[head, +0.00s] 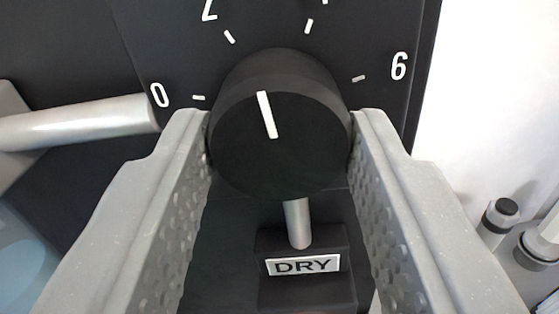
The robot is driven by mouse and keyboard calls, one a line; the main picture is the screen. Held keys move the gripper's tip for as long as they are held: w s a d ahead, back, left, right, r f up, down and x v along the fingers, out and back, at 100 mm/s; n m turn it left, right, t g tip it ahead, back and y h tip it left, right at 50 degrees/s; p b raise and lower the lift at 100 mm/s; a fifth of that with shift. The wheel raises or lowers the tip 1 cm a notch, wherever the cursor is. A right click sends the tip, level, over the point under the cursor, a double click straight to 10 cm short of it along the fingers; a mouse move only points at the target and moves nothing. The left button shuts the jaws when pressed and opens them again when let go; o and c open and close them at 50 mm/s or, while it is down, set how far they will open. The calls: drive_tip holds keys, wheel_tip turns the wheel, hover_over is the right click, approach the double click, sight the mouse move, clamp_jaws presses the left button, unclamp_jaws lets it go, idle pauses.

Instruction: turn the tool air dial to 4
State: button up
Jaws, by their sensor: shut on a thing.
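The tool air dial (280,160) is a round black knob with a white pointer line (267,115), on a black panel with white marks. The pointer aims up and slightly left, between the tick by the 2 (209,9) and the tick (309,26) to its right. The number at that right tick is almost wholly cut off at the top edge. My gripper (280,135) is shut on the dial, one grey finger on its left side and one on its right.
The 0 (159,95) is at left and the 6 (399,66) at right. A silver rod (80,125) reaches in from the left. Below the dial is a block labelled DRY (303,265) with a metal stem. Grey fittings (500,215) stand at right by a white surface.

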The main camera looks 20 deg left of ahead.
drive_tip(key=m+b, duration=0.1)
drive_tip(key=m, duration=0.2)
drive_tip(key=m+b, duration=0.2)
drive_tip(key=shift+f+m, duration=0.2)
drive_tip(key=shift+m, duration=0.2)
idle(0.4)
drive_tip(key=o, duration=1)
drive_tip(key=shift+r, duration=0.1)
drive_tip(key=v, duration=1.3)
drive_tip(key=shift+s+p, duration=0.3)
drive_tip(key=shift+s, duration=0.1)
drive_tip(key=shift+d, duration=0.1)
